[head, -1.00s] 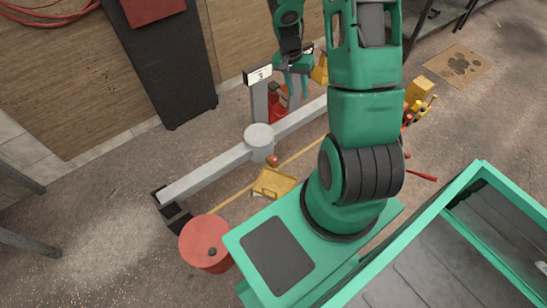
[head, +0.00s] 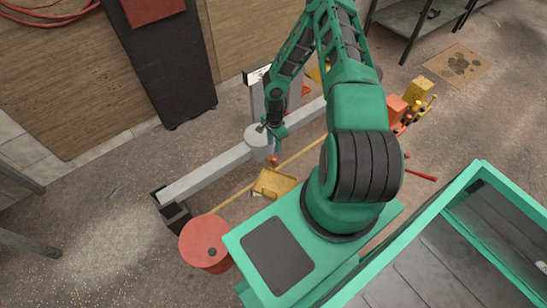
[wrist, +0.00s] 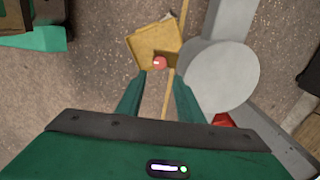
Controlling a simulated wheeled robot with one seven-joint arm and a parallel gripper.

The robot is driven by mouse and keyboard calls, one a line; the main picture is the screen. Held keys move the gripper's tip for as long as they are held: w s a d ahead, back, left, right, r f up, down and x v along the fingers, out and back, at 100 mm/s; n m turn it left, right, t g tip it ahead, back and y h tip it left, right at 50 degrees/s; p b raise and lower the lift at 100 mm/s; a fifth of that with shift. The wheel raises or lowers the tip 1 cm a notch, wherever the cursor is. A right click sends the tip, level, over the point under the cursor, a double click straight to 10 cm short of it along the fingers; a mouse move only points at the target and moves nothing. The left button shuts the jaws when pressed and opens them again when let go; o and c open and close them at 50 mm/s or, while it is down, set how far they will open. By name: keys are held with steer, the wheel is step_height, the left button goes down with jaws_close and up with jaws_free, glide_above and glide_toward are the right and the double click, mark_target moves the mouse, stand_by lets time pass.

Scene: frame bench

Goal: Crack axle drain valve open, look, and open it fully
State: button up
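A small red valve knob (head: 272,159) sits low beside the round grey drum (head: 258,140) of the axle. In the wrist view the knob (wrist: 159,62) lies ahead of my two fingertips, between their lines, and the drum (wrist: 216,76) is to its right. A yellow tray (head: 268,184) rests below and in front of the knob. My gripper (wrist: 160,78) is open and empty, pointing down at the knob and apart from it, as far as I can tell. In the head view my gripper (head: 276,142) partly overlaps the drum's right edge. Any liquid at the valve is not visible.
The grey axle beam (head: 205,174) runs diagonally, its near end on a black stand (head: 173,212). A red drum (head: 206,243) stands front left. A yellow strip (head: 240,199) runs alongside the beam. Orange and yellow items (head: 397,107) stand to the right.

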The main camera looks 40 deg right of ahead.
mark_target(274, 158)
step_height(274, 158, down, 11)
steer(key=shift+r, duration=0.15)
stand_by(0.4)
steer(key=c, duration=0.8)
